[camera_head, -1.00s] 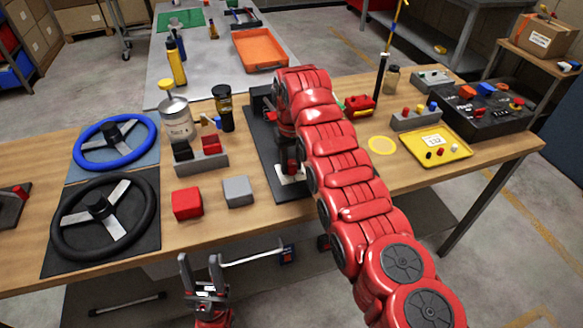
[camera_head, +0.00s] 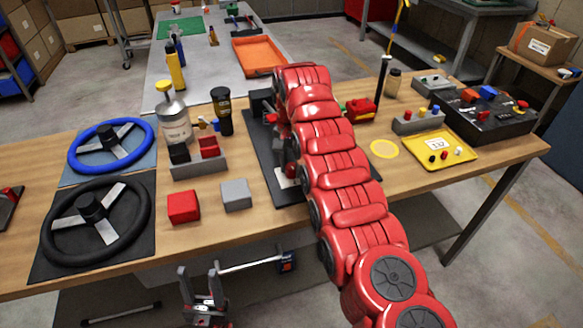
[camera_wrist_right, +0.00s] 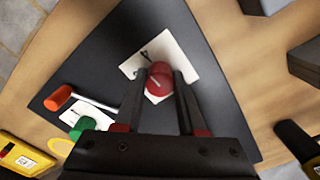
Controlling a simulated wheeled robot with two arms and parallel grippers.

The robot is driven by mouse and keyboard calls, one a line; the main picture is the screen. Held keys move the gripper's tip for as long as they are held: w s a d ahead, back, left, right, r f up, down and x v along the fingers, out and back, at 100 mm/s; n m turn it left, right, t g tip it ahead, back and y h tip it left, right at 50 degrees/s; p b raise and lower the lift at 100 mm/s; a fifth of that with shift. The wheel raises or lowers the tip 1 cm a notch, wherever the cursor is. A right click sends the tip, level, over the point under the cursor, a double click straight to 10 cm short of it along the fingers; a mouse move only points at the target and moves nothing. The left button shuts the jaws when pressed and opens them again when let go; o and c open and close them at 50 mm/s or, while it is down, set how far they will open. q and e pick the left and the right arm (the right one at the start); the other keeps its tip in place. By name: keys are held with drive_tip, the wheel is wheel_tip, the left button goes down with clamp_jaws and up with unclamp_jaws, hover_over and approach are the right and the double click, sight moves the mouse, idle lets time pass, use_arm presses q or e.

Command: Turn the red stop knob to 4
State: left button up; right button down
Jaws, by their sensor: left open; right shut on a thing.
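The red stop knob (camera_wrist_right: 158,76) stands on a white label plate (camera_wrist_right: 184,44) on a dark board (camera_wrist_right: 95,65) in the right wrist view. A pale line shows on its face. Dark marks on the plate are too blurred to read. My right gripper (camera_wrist_right: 160,92) is shut on the knob, one finger on each side. My left gripper (camera_head: 203,290) is open and empty, low in front of the table's front edge.
Left of the board are a red block (camera_head: 183,207), a grey block (camera_head: 236,195) and two steering wheels (camera_head: 95,222). A yellow tray (camera_head: 460,160) lies to the right.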

sight(291, 166)
drive_tip(key=shift+w+r+m, duration=0.1)
drive_tip(key=shift+m, duration=0.3)
drive_tip(key=shift+c, duration=2.4)
unclamp_jaws()
drive_tip(key=shift+r, duration=0.55)
wheel_tip(291, 166, up, 16)
drive_tip(key=p, duration=1.5)
